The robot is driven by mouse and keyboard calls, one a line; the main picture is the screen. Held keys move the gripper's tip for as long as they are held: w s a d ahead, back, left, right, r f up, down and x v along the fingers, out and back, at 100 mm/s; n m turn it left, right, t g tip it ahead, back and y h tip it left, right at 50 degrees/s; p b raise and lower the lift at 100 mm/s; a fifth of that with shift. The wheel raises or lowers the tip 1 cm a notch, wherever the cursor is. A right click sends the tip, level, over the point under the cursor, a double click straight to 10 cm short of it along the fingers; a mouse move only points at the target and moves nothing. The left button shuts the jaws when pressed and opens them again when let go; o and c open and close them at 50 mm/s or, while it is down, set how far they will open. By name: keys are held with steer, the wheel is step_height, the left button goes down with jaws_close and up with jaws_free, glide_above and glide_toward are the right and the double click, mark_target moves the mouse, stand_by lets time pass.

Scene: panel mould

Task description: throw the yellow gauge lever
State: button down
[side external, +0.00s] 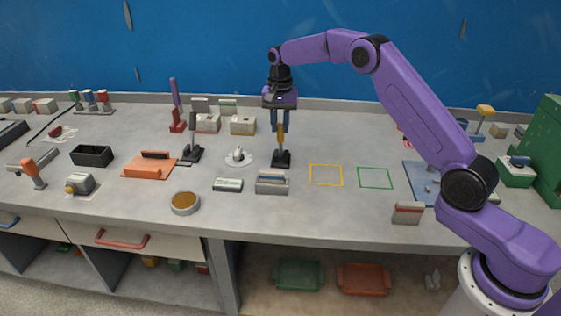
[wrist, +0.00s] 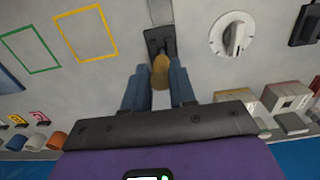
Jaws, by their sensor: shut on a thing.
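The yellow gauge lever (side external: 281,138) stands roughly upright from its dark base (side external: 282,161) on the worktop, in the middle of the side view. My gripper (side external: 280,128) comes down from above and is shut on the upper part of the lever. In the wrist view the lever's yellow handle (wrist: 160,74) sits between the two blue fingers of my gripper (wrist: 158,80). The dark slotted base (wrist: 155,38) shows just beyond it. The fingers hide part of the handle's sides.
A white dial (side external: 238,156) is left of the lever base, and a black lever (side external: 193,140) stands farther left. Yellow (side external: 326,175) and green (side external: 375,178) outlined squares to the right are empty.

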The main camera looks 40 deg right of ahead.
steer(key=shift+w+d+r, duration=0.15)
steer(key=shift+w+d, duration=0.1)
steer(key=shift+w+d+r, duration=0.15)
steer(key=shift+w+d, duration=0.3)
stand_by(0.4)
steer(key=shift+w+d, duration=0.55)
steer(key=shift+w+d, duration=0.55)
steer(key=shift+d, duration=0.05)
stand_by(0.5)
